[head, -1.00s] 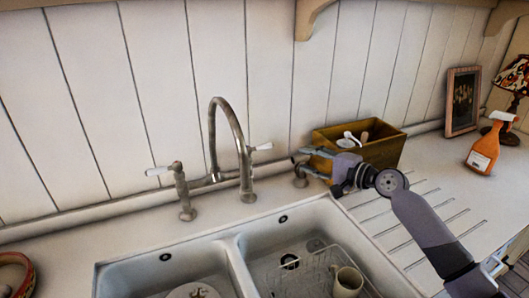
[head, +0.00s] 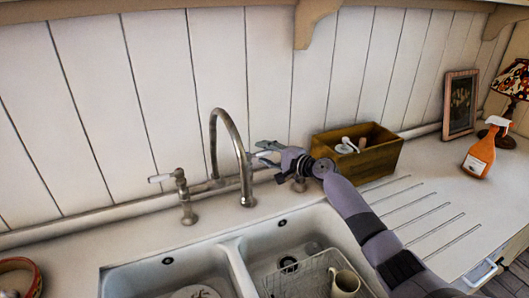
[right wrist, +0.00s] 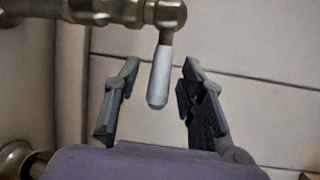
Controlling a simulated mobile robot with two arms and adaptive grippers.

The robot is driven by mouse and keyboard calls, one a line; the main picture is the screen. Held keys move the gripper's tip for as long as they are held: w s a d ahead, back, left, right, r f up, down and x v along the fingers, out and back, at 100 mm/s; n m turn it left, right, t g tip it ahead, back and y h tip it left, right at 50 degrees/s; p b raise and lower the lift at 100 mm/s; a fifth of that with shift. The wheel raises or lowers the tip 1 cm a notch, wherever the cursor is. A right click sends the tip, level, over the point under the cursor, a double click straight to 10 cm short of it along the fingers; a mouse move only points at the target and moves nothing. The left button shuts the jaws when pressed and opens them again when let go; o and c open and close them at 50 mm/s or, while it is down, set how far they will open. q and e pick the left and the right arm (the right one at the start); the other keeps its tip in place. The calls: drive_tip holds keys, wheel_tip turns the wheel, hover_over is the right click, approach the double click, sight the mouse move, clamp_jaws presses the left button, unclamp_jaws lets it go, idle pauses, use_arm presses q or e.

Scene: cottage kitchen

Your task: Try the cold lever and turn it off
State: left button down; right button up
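The tap (head: 232,140) is an arched metal spout behind the double sink. A lever with a white handle (head: 161,178) stands on its left. The right-hand lever shows in the right wrist view as a white handle (right wrist: 160,77) on a brass-coloured metal fitting. In the head view it is mostly hidden by my right gripper (head: 261,153). In the right wrist view my right gripper (right wrist: 161,70) is open, with one finger on each side of the handle's end and visible gaps on both sides. My left gripper is not in view. I cannot see any water running.
The sink (head: 232,250) holds a wire rack and a cream mug (head: 344,281). A wooden box (head: 375,158) with utensils stands close behind my right arm. An orange spray bottle (head: 479,152), a picture frame (head: 460,103) and a lamp (head: 513,85) stand farther right.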

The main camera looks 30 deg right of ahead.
drive_tip(key=shift+w+a, duration=0.15)
drive_tip(key=shift+w, duration=0.15)
clamp_jaws()
idle(0.4)
idle(0.4)
